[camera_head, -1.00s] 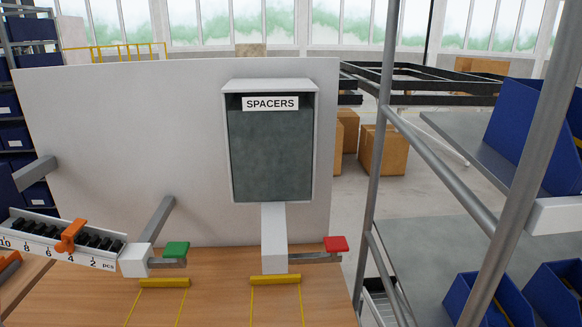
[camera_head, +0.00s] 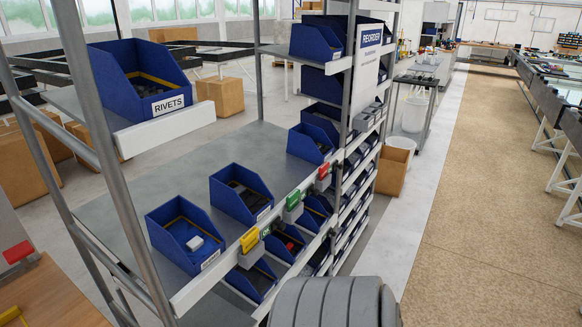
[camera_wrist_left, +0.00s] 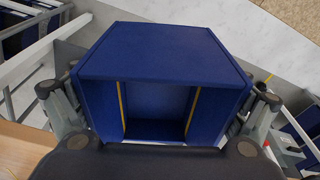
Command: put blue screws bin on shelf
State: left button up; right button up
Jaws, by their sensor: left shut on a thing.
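My left gripper (camera_wrist_left: 160,108) is shut on a blue bin (camera_wrist_left: 165,50) in the left wrist view, with a finger on each side of it. The bin's open part faces the camera and shows a blue inside with yellow edges; no label shows, so I cannot tell if it is the screws bin. The held bin and left gripper do not show in the head view. The shelf rack has a grey middle board (camera_head: 258,150) with several blue bins along its front edge, and a clear stretch behind them. My right gripper is in no view.
A blue bin labelled RIVETS (camera_head: 140,78) stands on the upper board at left. Grey uprights (camera_head: 108,165) frame the rack. Yellow, green and red tags line the front rail. A wooden bench (camera_head: 55,297) is at lower left. An open aisle (camera_head: 470,200) runs along the right.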

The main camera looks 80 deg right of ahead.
aim_at(278, 179)
jog(key=k+l+z, duration=0.1)
jog(key=l+z, duration=0.2)
jog(key=z, duration=0.15)
jog(key=k+l+z, duration=0.1)
jog(key=l+z, duration=0.6)
jog(key=z, duration=0.2)
